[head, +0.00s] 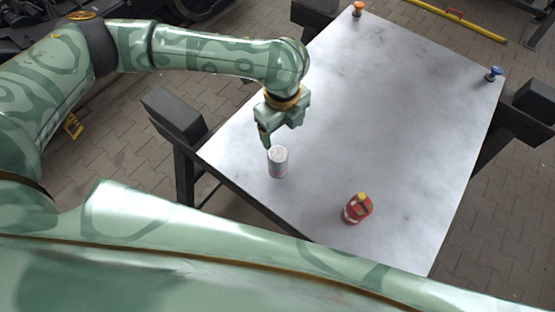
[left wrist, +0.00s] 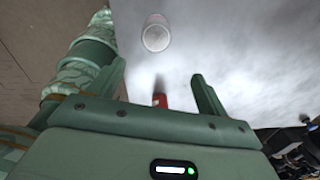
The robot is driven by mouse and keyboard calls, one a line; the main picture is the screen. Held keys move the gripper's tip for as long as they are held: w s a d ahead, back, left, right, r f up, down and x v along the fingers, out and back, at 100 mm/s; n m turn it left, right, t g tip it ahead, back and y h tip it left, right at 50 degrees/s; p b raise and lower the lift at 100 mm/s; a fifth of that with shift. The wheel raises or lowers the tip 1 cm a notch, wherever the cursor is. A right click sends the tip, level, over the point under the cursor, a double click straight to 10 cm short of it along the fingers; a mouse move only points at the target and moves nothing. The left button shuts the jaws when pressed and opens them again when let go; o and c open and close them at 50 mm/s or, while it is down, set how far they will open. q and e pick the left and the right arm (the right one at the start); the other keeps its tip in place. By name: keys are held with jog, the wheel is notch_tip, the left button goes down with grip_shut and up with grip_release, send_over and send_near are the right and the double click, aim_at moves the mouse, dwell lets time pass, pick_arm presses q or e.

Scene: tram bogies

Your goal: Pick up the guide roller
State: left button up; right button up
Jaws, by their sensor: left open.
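A pale upright cylinder (head: 278,162) with a light round top stands on the grey metal table near its left edge; it may be the guide roller, but I cannot tell for sure. In the left wrist view the same cylinder (left wrist: 156,36) shows beyond the fingers, near the top. My left gripper (head: 268,138) points down just above and behind the cylinder in the head view; I cannot tell whether they touch. In the left wrist view its fingers (left wrist: 160,84) are apart with nothing held between them. My right gripper is not in view.
A red bottle (head: 355,212) with a yellow cap stands on the table (head: 400,130) toward the front. An orange item (head: 358,9) and a blue item (head: 493,73) stand at the far corners. The table's middle is clear. A yellow bar (head: 455,20) lies on the paving.

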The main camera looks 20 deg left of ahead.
aim_at(279, 153)
pick_arm(q)
jog(key=f+b, duration=0.1)
jog(key=f, duration=0.2)
jog(key=f+b, duration=0.1)
jog(key=f, duration=0.3)
jog(key=a+f+b, duration=0.1)
jog(key=f, duration=0.2)
jog(key=shift+w+f, duration=0.1)
jog(key=shift+f, duration=0.25)
notch_tip(279, 153, down, 5)
jog(key=shift+a+f+b, duration=0.15)
jog(key=shift+f+b, duration=0.05)
jog(key=shift+b, duration=1.05)
jog(key=shift+r, duration=0.1)
jog(key=shift+c, duration=0.6)
jog(key=c, duration=1)
